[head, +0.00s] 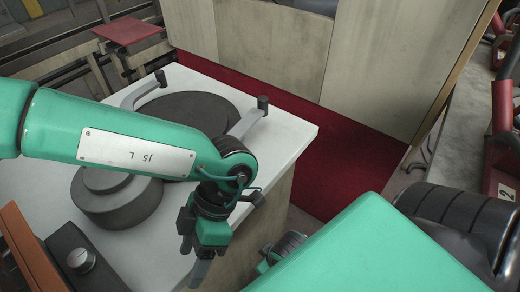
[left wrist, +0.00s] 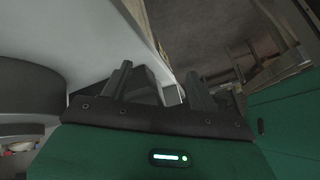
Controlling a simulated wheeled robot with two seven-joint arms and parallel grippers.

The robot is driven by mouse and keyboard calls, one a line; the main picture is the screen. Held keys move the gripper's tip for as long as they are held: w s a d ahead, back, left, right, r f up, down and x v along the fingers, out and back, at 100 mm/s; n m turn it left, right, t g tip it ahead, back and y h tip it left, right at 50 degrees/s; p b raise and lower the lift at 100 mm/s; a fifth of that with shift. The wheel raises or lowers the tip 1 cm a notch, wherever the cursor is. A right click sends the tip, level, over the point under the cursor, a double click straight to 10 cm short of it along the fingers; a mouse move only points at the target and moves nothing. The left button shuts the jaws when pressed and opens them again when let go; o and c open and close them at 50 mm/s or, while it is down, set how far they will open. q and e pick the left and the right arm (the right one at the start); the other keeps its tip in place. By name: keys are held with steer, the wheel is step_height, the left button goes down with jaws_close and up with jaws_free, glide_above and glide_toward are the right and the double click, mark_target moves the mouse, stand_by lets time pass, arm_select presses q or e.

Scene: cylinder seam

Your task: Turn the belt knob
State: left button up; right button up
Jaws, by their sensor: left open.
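A small silver knob (head: 81,260), which I take to be the belt knob, sits on a dark panel (head: 82,279) at the lower left of the head view. My left gripper (head: 198,268) hangs pointing down to the right of the knob, apart from it, near the front right side of the white table. Its two fingers also show in the left wrist view (left wrist: 158,85). They are open, with nothing between them. The knob cannot be made out in the left wrist view. My right arm fills the lower right; its gripper cannot be made out.
A white table (head: 290,135) carries a dark round disc (head: 205,106), a stepped grey cylinder (head: 112,208) and grey levers with black ends (head: 262,103). An orange-brown bar (head: 28,250) lies beside the panel. Pale wooden panels (head: 275,45) stand behind a red floor strip (head: 340,160).

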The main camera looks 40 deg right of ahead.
arm_select(q)
steer(key=s+d+r+n+g+h+p, duration=0.2)
steer(key=s+d+g+h, duration=0.3)
steer(key=d, duration=0.4)
steer(key=shift+s+d+r+g+h+p, duration=0.15)
steer(key=shift+s+r+g+h+p, duration=0.15)
steer(key=shift+s+r+h+p, duration=0.8)
steer(key=shift+s+f, duration=0.2)
steer(key=shift+s, duration=0.05)
